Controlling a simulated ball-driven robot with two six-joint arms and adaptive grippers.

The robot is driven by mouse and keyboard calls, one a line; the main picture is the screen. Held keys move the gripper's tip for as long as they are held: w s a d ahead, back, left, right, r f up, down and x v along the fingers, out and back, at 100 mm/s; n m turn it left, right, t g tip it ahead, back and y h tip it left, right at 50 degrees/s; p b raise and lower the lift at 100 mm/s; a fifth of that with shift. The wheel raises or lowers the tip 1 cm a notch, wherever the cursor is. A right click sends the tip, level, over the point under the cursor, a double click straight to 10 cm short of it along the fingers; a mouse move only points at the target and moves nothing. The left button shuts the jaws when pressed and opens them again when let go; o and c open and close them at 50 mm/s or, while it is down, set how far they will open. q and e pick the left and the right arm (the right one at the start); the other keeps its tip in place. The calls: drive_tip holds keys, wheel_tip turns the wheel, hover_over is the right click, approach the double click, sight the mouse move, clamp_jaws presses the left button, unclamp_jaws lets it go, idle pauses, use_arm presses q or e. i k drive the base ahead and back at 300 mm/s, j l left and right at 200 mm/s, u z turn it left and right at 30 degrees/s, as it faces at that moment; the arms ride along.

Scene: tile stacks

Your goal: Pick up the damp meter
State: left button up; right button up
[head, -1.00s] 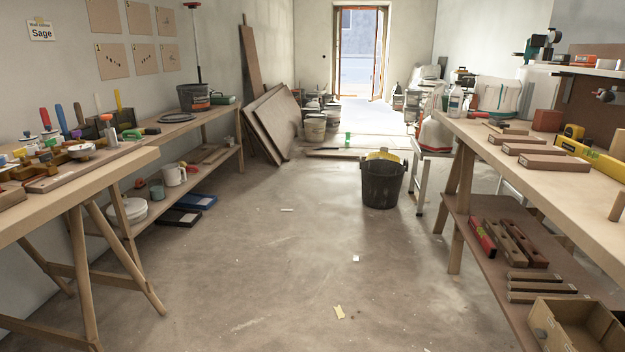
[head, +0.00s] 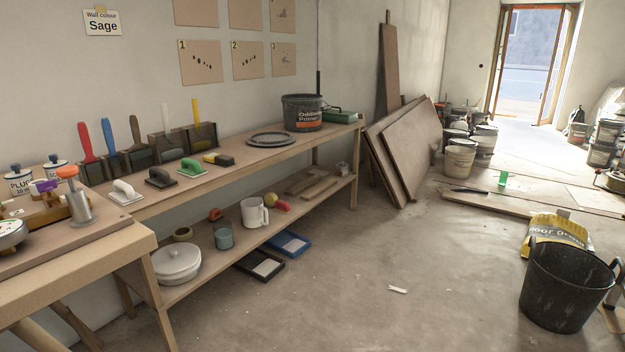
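I cannot make out for certain which thing is the damp meter. A small yellow-and-black object (head: 218,159) lies on the long wooden bench against the left wall, right of a green-handled float (head: 192,168); it is too small to identify. A round white-faced dial (head: 10,234) sits on the near table at the left edge, partly cut off by the frame. Neither of my grippers shows in the head view.
The long bench (head: 255,153) also carries a black bucket (head: 302,113) and a flat dark lid (head: 270,139). Its lower shelf holds a white lidded pot (head: 177,264) and a white jug (head: 254,214). A black tub (head: 563,290) stands at right. The floor between is mostly clear.

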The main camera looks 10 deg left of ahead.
sight(221, 160)
drive_tip(key=i+l+u, duration=0.1)
drive_tip(key=i+u, duration=0.4)
drive_tip(key=i+l+u, duration=0.25)
drive_tip(key=i+u, duration=0.25)
drive_tip(key=i+l+u, duration=0.3)
drive_tip(key=u, duration=0.2)
drive_tip(key=i+l+u, duration=0.25)
drive_tip(key=l+u, duration=0.2)
drive_tip(key=l, duration=0.25)
